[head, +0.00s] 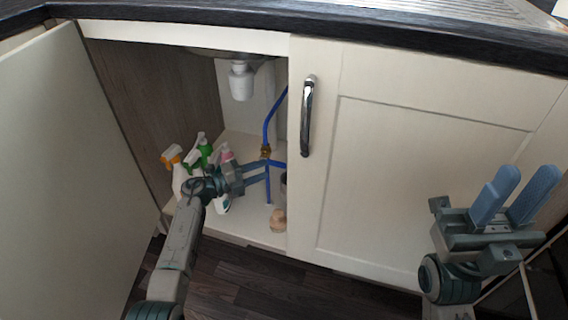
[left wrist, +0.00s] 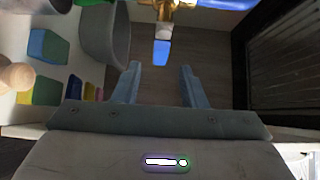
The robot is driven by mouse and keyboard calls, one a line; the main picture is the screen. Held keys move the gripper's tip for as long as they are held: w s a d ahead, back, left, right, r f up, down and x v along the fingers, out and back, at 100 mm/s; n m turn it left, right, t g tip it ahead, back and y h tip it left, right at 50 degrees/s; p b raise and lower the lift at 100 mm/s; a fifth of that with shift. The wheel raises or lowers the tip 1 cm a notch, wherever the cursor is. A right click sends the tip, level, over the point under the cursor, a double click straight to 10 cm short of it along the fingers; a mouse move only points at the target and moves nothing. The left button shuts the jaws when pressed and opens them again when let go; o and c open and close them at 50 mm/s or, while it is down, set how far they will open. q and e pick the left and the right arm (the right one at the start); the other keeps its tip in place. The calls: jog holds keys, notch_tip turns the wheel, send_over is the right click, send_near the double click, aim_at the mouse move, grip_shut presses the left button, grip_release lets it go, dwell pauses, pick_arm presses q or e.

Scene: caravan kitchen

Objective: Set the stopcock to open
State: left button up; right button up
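The brass stopcock (head: 265,151) sits on a blue pipe (head: 268,128) inside the open sink cabinet. In the left wrist view its brass body (left wrist: 167,5) is cut off by the top edge. A short blue piece (left wrist: 161,52), which looks like its lever, hangs below the brass. My left gripper (head: 267,170) is inside the cabinet, just below the stopcock. In the wrist view its fingers (left wrist: 159,75) are apart, with the blue piece beyond and between their tips, and nothing is held. My right gripper (head: 522,190) is open and empty before the closed right door.
Several spray and cleaning bottles (head: 173,165) stand left of my left gripper. A grey bin (left wrist: 104,38), coloured sponges (left wrist: 47,46) and a wooden-looking object (head: 278,220) are nearby. The left door (head: 60,170) is open; the right door (head: 425,165) is closed. A white drain trap (head: 241,82) hangs above.

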aim_at(276, 165)
pick_arm(q)
jog(key=b+x, duration=0.2)
jog(key=x, duration=0.6)
jog(key=shift+w+d+b, duration=0.15)
jog(key=shift+d+b, duration=0.15)
grip_shut()
